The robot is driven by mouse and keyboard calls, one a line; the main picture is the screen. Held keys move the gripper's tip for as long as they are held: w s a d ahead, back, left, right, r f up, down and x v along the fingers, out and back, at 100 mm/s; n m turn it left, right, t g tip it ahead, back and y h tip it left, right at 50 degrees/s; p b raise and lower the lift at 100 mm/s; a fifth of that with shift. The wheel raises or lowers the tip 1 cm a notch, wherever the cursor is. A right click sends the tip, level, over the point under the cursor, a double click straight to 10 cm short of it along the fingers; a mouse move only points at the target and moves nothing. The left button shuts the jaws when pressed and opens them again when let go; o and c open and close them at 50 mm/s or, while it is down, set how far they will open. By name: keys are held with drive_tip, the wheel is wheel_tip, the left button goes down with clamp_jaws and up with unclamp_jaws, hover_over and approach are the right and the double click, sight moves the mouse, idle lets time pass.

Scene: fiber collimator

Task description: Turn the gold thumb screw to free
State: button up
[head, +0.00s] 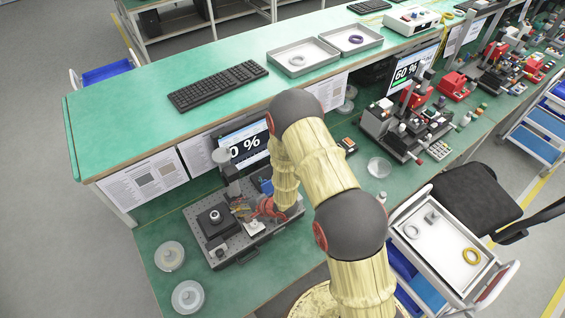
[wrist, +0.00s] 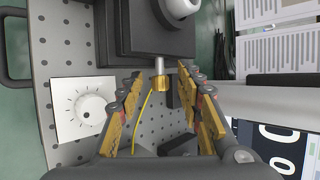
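The gold thumb screw (wrist: 161,84) shows in the wrist view at the end of a grey shaft that comes out of a dark block (wrist: 160,32). A thin yellow fiber runs down beside it. My gripper (wrist: 163,90) is open, with one finger on each side of the screw and a visible gap to both. In the head view my gripper (head: 262,208) is low over the perforated plate, right of the black block (head: 214,222); the gold screw is too small there to make out.
A white dial box (wrist: 91,107) sits left of the screw on the perforated plate (wrist: 70,40). A screen (wrist: 270,140) reading a percentage stands to the right. Round clear dishes (head: 187,296) lie on the green bench at the front left.

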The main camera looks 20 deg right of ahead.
drive_tip(key=shift+d+r, duration=0.25)
drive_tip(key=shift+r, duration=0.1)
drive_tip(key=s+d+r+n+t+h+b, duration=0.1)
drive_tip(key=d+r+n+h+b, duration=0.1)
drive_tip(key=d+r, duration=0.6)
drive_tip(key=s+d+r+n+t+h+b, duration=0.1)
drive_tip(key=d+r+n+h+b, duration=0.2)
drive_tip(key=d+r+b, duration=0.4)
drive_tip(key=shift+d+r+h, duration=0.9)
drive_tip(key=shift+d+r, duration=0.4)
drive_tip(key=shift+r, duration=2.65)
